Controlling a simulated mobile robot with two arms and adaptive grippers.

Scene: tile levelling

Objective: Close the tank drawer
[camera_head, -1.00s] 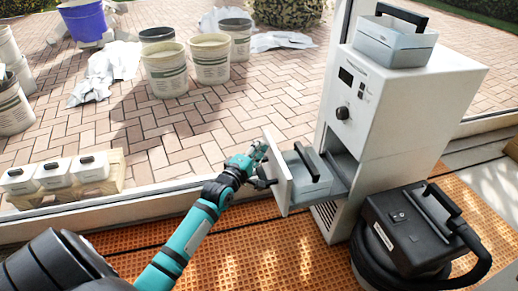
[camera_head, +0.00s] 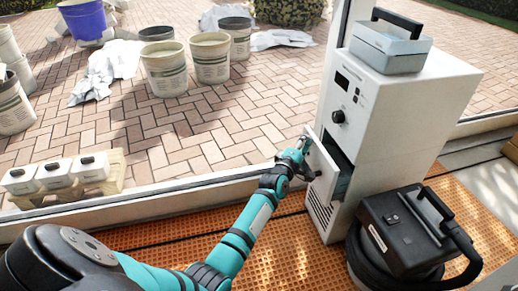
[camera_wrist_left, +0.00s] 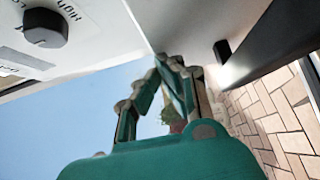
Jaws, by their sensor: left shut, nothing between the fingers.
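The white dehumidifier cabinet (camera_head: 385,130) stands at the right, with a dark knob and small display on its front. Its tank drawer (camera_head: 325,170) is partly out, with a narrow dark gap between drawer front and cabinet. The blue-grey tank (camera_head: 343,180) inside shows only as a sliver. My left gripper (camera_head: 303,148) is shut and empty at the outer side of the drawer front, appearing to touch it. In the left wrist view the gripper's fingers (camera_wrist_left: 172,75) point at a white panel edge, and the knob (camera_wrist_left: 45,27) shows at upper left. My right gripper is out of view.
A grey case (camera_head: 390,50) with a black handle sits on the cabinet top. A black vacuum-like machine (camera_head: 405,235) stands close to the cabinet's right. Small white containers (camera_head: 55,175) stand on a wooden pallet at left. Orange matting (camera_head: 290,250) covers the floor.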

